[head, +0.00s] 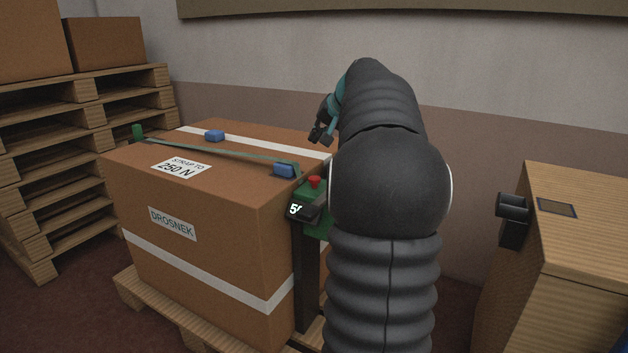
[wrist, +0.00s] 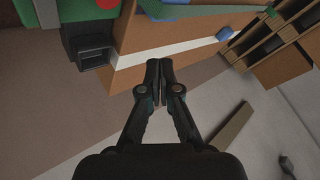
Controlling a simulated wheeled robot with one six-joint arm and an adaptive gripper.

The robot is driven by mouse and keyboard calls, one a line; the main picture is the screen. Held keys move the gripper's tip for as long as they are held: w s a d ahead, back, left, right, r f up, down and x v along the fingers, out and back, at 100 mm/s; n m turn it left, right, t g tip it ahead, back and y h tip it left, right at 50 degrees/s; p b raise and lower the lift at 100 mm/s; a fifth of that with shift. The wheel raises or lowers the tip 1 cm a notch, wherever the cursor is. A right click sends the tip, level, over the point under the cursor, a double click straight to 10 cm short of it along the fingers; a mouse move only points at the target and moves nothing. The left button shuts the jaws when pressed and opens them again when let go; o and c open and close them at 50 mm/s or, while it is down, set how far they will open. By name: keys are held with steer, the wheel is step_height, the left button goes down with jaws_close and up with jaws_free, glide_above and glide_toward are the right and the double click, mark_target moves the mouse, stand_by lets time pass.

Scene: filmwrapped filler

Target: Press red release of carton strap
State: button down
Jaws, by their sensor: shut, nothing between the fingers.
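The red release (head: 314,181) is a small red button on top of a green strap device (head: 314,197) at the carton's right corner. The device has a display partly reading "5", the rest cut off from view. The red release also shows at the top edge of the wrist view (wrist: 108,3). The brown carton (head: 190,225) has a green strap (head: 225,152) running across its top. My gripper (head: 318,136) is above and behind the release, apart from it. In the wrist view my gripper (wrist: 160,65) is shut and empty, its fingertips together.
Two blue edge pieces (head: 214,135) sit on the carton's top. Stacked pallets (head: 70,140) with boxes stand at the left. A wooden cabinet (head: 560,240) with a black fitting (head: 512,208) stands at the right. A wall (head: 480,80) is behind.

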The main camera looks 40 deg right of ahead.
mark_target(313, 177)
steer(key=shift+f+b, duration=3.35)
steer(key=shift+f, duration=0.8)
steer(key=shift+f, duration=0.1)
steer(key=shift+f, duration=0.3)
steer(key=shift+f+b, duration=0.95)
steer(key=shift+r, duration=0.1)
steer(key=shift+r+p, duration=1.15)
steer(key=shift+r, duration=0.1)
steer(key=shift+r+p, duration=2.05)
steer(key=shift+r, duration=0.45)
